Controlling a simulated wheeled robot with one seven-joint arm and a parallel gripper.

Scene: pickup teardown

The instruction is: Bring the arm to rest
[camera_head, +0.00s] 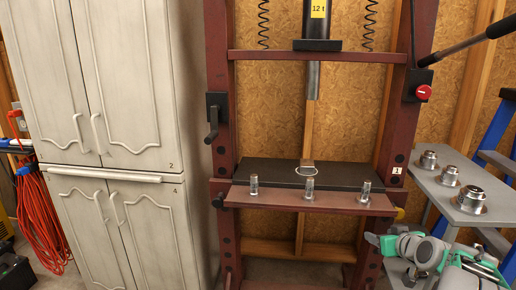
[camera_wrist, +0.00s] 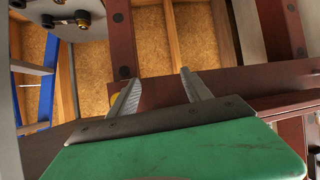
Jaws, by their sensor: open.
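My gripper (camera_head: 371,239) is at the lower right of the head view, on my green and white arm, in front of the press and below the grey side shelf. In the wrist view, my gripper (camera_wrist: 160,82) shows two grey ridged fingers spread apart with nothing between them. The dark red press frame shows behind the fingers in that view. My arm is partly cut off by the lower right edge of the head view.
The red shop press (camera_head: 309,201) holds several metal pins on its front ledge. A grey shelf (camera_head: 425,180) with metal parts stands at right, near a blue ladder (camera_head: 490,130). White cabinets (camera_head: 110,80) stand at left, beside an orange cable (camera_head: 45,220).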

